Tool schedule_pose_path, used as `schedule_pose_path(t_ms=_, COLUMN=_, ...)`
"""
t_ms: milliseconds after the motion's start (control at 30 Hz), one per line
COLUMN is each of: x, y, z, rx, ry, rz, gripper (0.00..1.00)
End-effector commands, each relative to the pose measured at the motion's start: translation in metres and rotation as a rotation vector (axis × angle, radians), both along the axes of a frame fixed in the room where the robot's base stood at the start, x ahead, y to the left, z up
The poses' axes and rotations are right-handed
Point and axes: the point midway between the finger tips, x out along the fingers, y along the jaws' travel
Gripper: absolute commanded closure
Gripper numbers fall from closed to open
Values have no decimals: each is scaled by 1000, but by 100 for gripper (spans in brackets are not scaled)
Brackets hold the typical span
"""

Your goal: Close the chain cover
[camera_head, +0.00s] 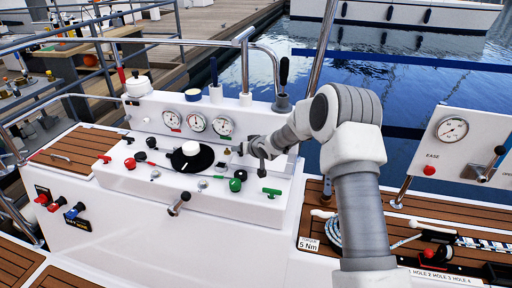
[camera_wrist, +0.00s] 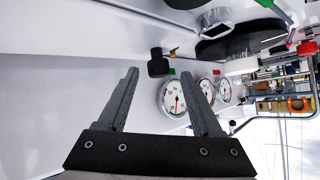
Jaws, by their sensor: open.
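No part in view is clearly marked as the chain cover, so I cannot tell which one it is. A teak panel with a metal handle (camera_head: 75,150) lies flat at the left end of the white console. My gripper (camera_head: 248,148) is over the right part of the console, near the gauge panel. In the wrist view my gripper (camera_wrist: 165,100) shows two grey fingers spread apart with nothing between them. Gauges show beyond and between the fingers. The arm hides part of the console's right end.
The white console (camera_head: 115,210) carries a black disc with a white knob (camera_head: 191,149), red and green knobs and several levers. Three gauges (camera_head: 197,123) stand on its raised back. Metal rails (camera_head: 80,105) run at left. A panel with one gauge (camera_head: 455,145) stands at right.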

Motion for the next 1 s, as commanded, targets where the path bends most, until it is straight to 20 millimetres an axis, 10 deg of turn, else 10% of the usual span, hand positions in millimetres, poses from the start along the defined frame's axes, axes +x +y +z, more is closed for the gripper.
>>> schedule_pose_path(t_ms=600, x=-91, y=-44, z=73, rx=1, ry=-2, rz=-2, gripper=33)
schedule_pose_path(t_ms=1000, x=-104, y=-49, z=80, rx=1, ry=0, rz=0, gripper=33)
